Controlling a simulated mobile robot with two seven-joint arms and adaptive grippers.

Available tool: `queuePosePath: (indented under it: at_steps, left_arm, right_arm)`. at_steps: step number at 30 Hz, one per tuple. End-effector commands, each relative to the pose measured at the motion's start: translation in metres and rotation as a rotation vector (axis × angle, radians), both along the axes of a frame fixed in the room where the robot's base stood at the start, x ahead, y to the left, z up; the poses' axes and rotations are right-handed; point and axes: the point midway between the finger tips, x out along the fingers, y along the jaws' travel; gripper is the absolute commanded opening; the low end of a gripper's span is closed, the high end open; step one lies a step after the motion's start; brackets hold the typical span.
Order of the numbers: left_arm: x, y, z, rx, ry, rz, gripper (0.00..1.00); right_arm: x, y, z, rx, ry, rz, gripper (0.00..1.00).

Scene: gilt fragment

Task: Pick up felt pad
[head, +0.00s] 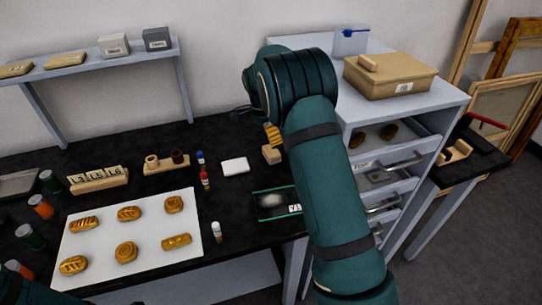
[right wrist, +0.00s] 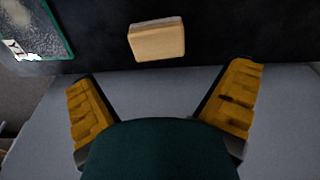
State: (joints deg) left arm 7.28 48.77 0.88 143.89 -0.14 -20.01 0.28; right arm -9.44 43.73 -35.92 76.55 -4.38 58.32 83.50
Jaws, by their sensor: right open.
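A small tan block (head: 271,154) with a pale layer along one edge lies on the black worktop, left of the drawer unit. It also shows in the right wrist view (right wrist: 157,41). A flat white pad (head: 235,166) lies to its left. I cannot tell for certain which of the two is the felt pad. My right gripper (head: 272,134) is just above and behind the tan block in the head view, largely hidden by my arm. In the right wrist view its yellow fingers (right wrist: 162,80) are spread and empty, with the tan block beyond them. My left gripper is out of view.
A green-rimmed glass tray (head: 268,212) lies in front of the tan block. A white board (head: 100,240) with several gilt pieces is at left. Small bottles (head: 205,180) stand beside the white pad. The drawer unit (head: 350,135), with a drawer open, rises at right.

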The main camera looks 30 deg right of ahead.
Motion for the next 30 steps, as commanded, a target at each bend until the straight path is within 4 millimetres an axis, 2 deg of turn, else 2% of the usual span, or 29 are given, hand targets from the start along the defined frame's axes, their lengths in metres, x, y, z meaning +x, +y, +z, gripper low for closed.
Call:
queuePosePath:
  at_steps: [3, 11, 20, 27, 28, 30]
  left_arm:
    - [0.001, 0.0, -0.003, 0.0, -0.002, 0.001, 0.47]
    - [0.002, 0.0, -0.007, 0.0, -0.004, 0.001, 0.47]
    - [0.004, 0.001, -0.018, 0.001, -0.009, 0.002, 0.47]
    - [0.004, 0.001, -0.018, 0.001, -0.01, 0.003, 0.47]
    - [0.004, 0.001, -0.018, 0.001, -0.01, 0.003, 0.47]
    - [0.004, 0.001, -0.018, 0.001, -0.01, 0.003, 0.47]
  right_arm:
    - [-0.001, -0.003, -0.015, 0.0, 0.0, -0.001, 1.0]
    - [-0.002, -0.004, -0.028, 0.0, 0.0, 0.0, 1.0]
    - [-0.005, -0.009, -0.068, 0.0, 0.0, 0.0, 1.0]
    - [-0.005, -0.009, -0.071, 0.0, -0.002, 0.001, 1.0]
    - [-0.005, -0.009, -0.07, 0.0, -0.002, 0.001, 0.96]
    - [-0.005, -0.009, -0.07, 0.0, -0.002, 0.001, 0.72]
